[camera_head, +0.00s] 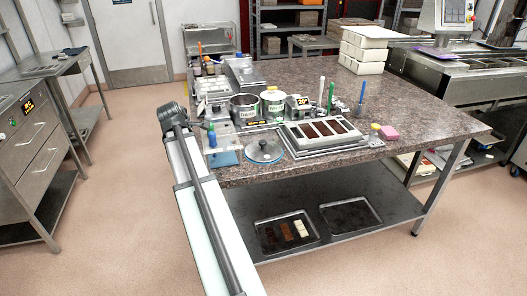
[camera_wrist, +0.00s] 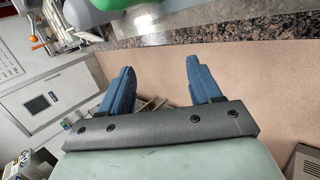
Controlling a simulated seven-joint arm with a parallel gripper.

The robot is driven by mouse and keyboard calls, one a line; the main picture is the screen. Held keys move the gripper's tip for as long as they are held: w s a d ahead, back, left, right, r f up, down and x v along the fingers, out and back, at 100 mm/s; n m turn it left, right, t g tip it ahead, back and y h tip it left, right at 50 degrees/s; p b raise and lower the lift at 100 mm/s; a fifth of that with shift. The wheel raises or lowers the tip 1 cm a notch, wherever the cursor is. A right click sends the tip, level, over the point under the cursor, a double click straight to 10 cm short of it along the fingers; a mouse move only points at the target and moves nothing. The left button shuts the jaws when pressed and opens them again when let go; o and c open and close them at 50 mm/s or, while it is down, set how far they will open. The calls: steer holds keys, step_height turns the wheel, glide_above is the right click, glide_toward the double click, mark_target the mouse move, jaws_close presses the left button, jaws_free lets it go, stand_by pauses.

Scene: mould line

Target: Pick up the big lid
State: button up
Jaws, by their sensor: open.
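The big lid (camera_head: 264,153) is a round, bluish, see-through lid with a dark knob on top. It lies flat near the front left edge of the speckled stone table (camera_head: 420,112) in the head view. My gripper (camera_wrist: 160,82) shows in the wrist view with its two blue fingers wide apart and nothing between them. The wrist view looks past the table's edge to the floor, and I cannot make out the lid there.
Two pots, one dark (camera_head: 243,108) and one white (camera_head: 273,104), stand behind the lid. A mould with brown cavities (camera_head: 322,131) lies to its right. A stand with a blue base (camera_head: 223,159) is to its left.

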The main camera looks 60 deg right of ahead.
steer(key=s+d+r+n+h, duration=0.1)
steer(key=s+d+r, duration=0.3)
steer(key=r, duration=0.5)
steer(key=s+d+r+h, duration=0.2)
steer(key=s+d+r, duration=0.25)
steer(key=r, duration=0.45)
steer(key=s+d+r+n+h, duration=0.1)
steer(key=s+d+r, duration=0.25)
steer(key=r, duration=0.55)
steer(key=n+g+y, duration=0.2)
steer(key=g+y, duration=0.5)
glide_above(262, 142)
steer(key=w+a, duration=0.1)
steer(key=a, duration=0.2)
step_height(262, 142, down, 25)
steer(key=shift+w+x, duration=0.25)
steer(key=shift+x, duration=1.45)
steer(key=shift+w+x, duration=0.2)
steer(key=shift+x, duration=1.5)
steer(key=shift+f, duration=0.1)
jaws_close()
